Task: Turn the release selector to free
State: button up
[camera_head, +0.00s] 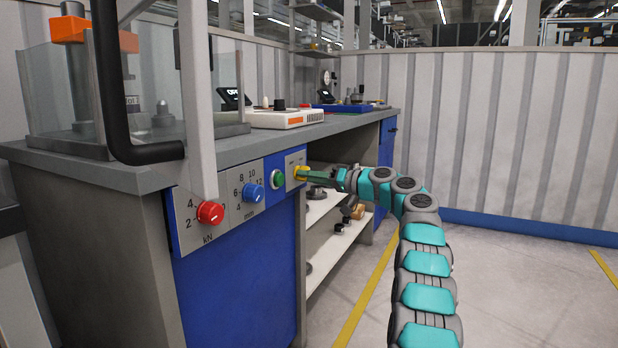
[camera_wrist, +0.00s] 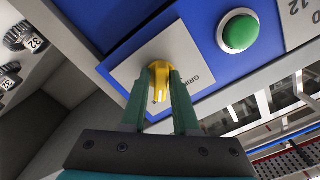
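The release selector (camera_wrist: 159,76) is a yellow knob on a pale plate (camera_wrist: 188,50) with partly hidden lettering. It also shows at the right end of the control panel in the head view (camera_head: 300,172). My gripper (camera_wrist: 160,82) has its two green fingers on either side of the knob. They appear to touch it, with no clear gap, so it looks shut on the selector. In the head view my gripper (camera_head: 306,175) reaches the panel from the right. The fingers hide part of the knob and plate, and I cannot read its setting.
A green button (camera_head: 278,179) sits close beside the selector. A blue knob (camera_head: 253,193) and a red knob (camera_head: 210,212) are further left. The bench top (camera_head: 180,165) overhangs the panel. Open shelves (camera_head: 325,240) with several parts lie below right. The floor at right is clear.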

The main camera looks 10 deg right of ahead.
jog(key=shift+o, duration=1.4)
jog(key=shift+r, duration=0.1)
jog(key=b+v, duration=0.1)
jog(key=v, duration=0.6)
jog(key=shift+s+d, duration=0.25)
jog(key=shift+d, duration=0.05)
